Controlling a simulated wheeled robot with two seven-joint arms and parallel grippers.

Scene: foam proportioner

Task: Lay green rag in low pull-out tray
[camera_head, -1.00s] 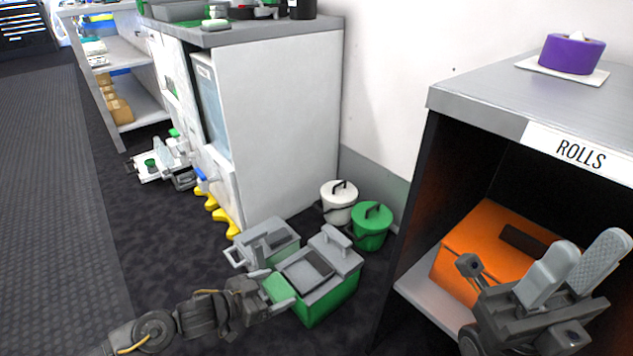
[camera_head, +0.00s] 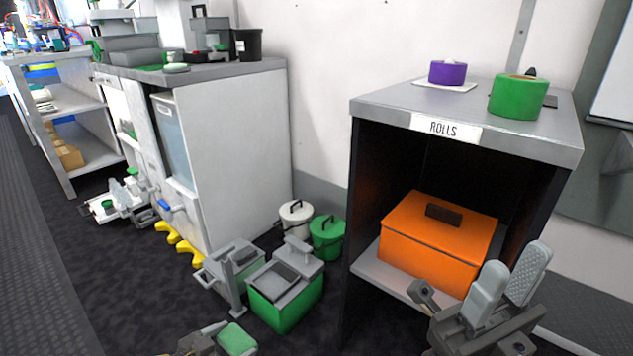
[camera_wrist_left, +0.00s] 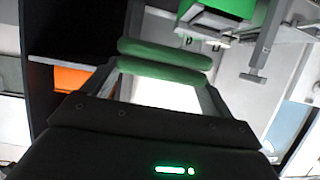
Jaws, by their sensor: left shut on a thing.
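The green rag (camera_head: 237,338) is at the bottom edge of the head view, held in my left gripper (camera_head: 222,341). In the left wrist view the rag (camera_wrist_left: 165,49) shows as two padded green folds across the fingertips of the left gripper (camera_wrist_left: 163,62), which is shut on it. A low white tray (camera_head: 92,208) sticks out near the floor at the far left of the head view, with small green and grey things on it. It seems to be the low pull-out tray and is well apart from the rag. My right gripper (camera_head: 507,280) is open and empty at the lower right.
A green-and-grey box (camera_head: 287,303) and a grey handled box (camera_head: 226,262) stand on the floor near my left gripper. White (camera_head: 295,219) and green (camera_head: 327,240) buckets stand behind. The ROLLS shelf (camera_head: 350,180) holds an orange box (camera_head: 435,250). Floor along the left is open.

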